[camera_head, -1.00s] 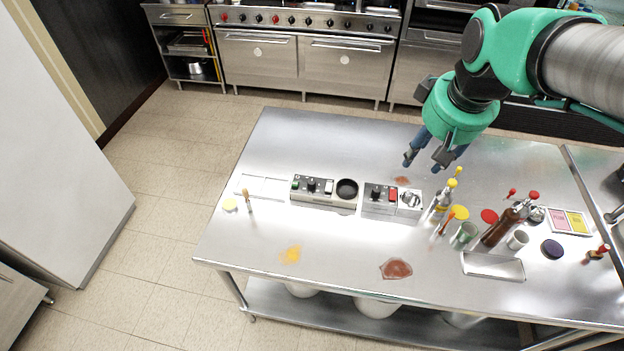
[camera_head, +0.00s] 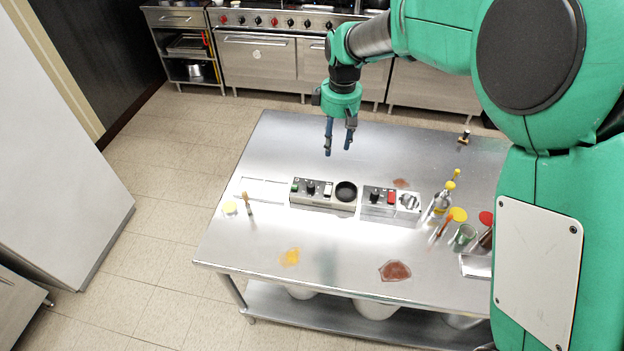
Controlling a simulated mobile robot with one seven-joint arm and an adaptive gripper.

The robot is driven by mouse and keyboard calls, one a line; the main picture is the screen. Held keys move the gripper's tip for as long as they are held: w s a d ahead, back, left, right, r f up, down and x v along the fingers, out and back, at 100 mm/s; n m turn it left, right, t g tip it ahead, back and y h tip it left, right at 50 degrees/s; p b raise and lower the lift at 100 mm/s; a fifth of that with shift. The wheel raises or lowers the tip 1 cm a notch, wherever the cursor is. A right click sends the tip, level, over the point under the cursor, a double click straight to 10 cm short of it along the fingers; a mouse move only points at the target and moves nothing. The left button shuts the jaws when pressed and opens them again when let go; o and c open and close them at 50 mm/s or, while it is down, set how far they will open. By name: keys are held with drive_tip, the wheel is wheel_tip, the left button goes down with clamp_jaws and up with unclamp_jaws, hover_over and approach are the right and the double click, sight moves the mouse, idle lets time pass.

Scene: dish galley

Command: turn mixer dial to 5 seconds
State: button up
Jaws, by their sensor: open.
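Two small control boxes stand side by side on the steel table. The left box (camera_head: 320,203) has a green button, a black dial (camera_head: 311,187), a pale switch and a round black cup (camera_head: 346,191). The right box (camera_head: 390,212) has a black dial (camera_head: 375,196), a red switch (camera_head: 392,198) and a round pale metallic part (camera_head: 409,202). Which box is the mixer is not marked clearly, and dial markings are too small to read. My gripper (camera_head: 338,150) is open and empty, pointing down above and behind the left box, apart from both dials.
Bottles and cups (camera_head: 465,236) crowd the right, partly hidden by my arm. A brush (camera_head: 247,204), a yellow spill (camera_head: 291,257) and a red-brown spill (camera_head: 395,270) are also there.

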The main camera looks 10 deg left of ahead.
sight(311, 184)
drive_tip(key=w+a+f+n+g, duration=0.1)
drive_tip(key=w+a+f+n, duration=0.1)
drive_tip(key=a+f, duration=0.5)
drive_tip(key=shift+w+a+f+n, duration=0.15)
drive_tip(key=shift+w+f+n, duration=0.15)
drive_tip(key=shift+f, duration=0.6)
drive_tip(key=shift+f, duration=0.1)
drive_tip(key=f, duration=0.4)
drive_tip(key=f+b, duration=0.1)
drive_tip(key=f, duration=0.8)
drive_tip(key=shift+s+f, duration=0.25)
drive_tip(key=shift+s, duration=0.1)
clamp_jaws()
